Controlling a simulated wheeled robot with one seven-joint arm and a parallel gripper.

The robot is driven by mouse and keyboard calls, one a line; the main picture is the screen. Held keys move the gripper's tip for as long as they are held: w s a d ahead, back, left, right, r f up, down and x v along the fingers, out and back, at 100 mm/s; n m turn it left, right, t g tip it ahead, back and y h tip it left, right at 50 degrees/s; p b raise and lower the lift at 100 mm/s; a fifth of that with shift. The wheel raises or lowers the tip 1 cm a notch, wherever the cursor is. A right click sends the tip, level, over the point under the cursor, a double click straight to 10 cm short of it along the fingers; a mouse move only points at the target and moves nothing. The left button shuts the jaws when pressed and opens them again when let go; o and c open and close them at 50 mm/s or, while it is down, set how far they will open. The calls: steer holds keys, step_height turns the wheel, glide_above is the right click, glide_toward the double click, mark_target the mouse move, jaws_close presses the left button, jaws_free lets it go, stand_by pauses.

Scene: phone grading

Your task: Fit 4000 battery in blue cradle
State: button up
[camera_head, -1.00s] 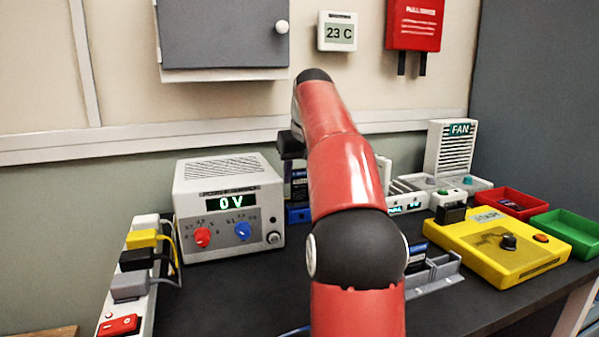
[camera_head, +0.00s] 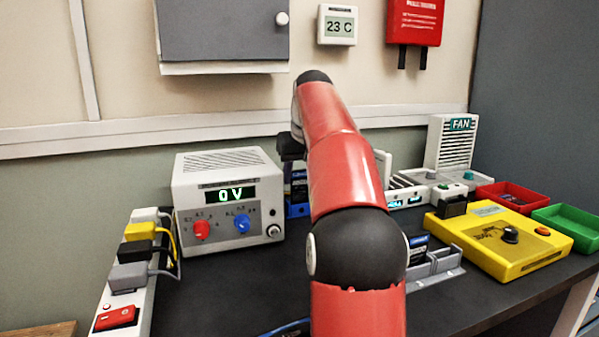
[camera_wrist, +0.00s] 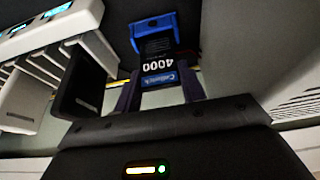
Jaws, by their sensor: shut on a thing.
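The 4000 battery (camera_wrist: 160,72), dark with a blue-and-white label, is between the two fingers of my gripper (camera_wrist: 160,90) in the wrist view. My gripper is shut on it. The blue cradle (camera_wrist: 141,28) lies straight beyond the battery's far end, and the two overlap in this view. In the head view the battery (camera_head: 299,184) stands upright at the blue cradle (camera_head: 297,211), beside the power supply and partly behind my red arm. I cannot tell whether it is fully seated. My gripper (camera_head: 291,150) is mostly hidden there.
The power supply (camera_head: 228,205) reading 0 V stands close on the left. A grey rack (camera_head: 436,268) with another battery (camera_head: 418,246), a yellow tester (camera_head: 500,240), a red tray (camera_head: 513,198) and a green tray (camera_head: 568,220) are on the right. A power strip (camera_head: 125,295) edges the left.

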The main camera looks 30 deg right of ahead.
steer(key=shift+f+b, duration=0.65)
steer(key=shift+f, duration=0.4)
steer(key=shift+f, duration=0.2)
steer(key=o, duration=1.1)
steer(key=shift+c, duration=0.2)
steer(key=p+v, duration=0.2)
steer(key=v, duration=0.5)
steer(key=shift+r, duration=0.35)
steer(key=shift+s, duration=0.25)
